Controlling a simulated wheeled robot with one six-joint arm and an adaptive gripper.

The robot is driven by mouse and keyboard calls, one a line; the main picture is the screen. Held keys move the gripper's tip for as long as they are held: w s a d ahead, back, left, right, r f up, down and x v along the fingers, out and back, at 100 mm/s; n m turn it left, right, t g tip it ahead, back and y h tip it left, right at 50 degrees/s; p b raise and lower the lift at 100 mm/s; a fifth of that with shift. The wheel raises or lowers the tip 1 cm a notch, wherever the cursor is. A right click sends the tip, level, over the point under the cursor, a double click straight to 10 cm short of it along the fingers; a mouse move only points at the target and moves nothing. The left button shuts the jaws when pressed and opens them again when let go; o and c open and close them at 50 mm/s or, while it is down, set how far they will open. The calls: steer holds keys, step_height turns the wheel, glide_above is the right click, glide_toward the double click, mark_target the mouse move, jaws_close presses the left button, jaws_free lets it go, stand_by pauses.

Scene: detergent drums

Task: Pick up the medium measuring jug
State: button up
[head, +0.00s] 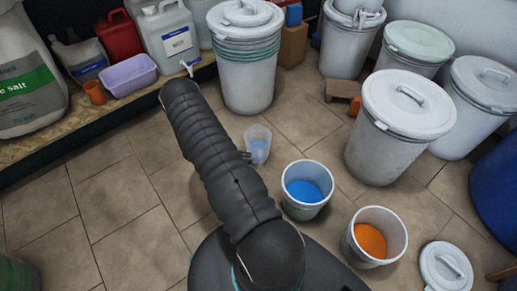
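A translucent, pale measuring jug (259,143) is on the tiled floor near the middle of the head view, with a bluish tint inside. I take it to be the medium jug, though no size mark is readable. My black arm crosses the view just left of it. Only a small dark tip of my gripper (246,156) shows, at the jug's lower left side. The rest of my gripper is hidden behind the arm, so its opening and any contact with the jug cannot be made out.
A bucket of blue powder (306,190) and a bucket of orange powder (370,241) stand open to the right. A lidded white drum (248,75) stands behind the jug. More drums (400,125) fill the right. A shelf (60,125) holds containers.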

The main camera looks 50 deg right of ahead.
mark_target(261, 159)
steer(key=shift+x, duration=3.65)
steer(key=shift+w, duration=0.1)
jaws_close()
steer(key=shift+r, duration=0.1)
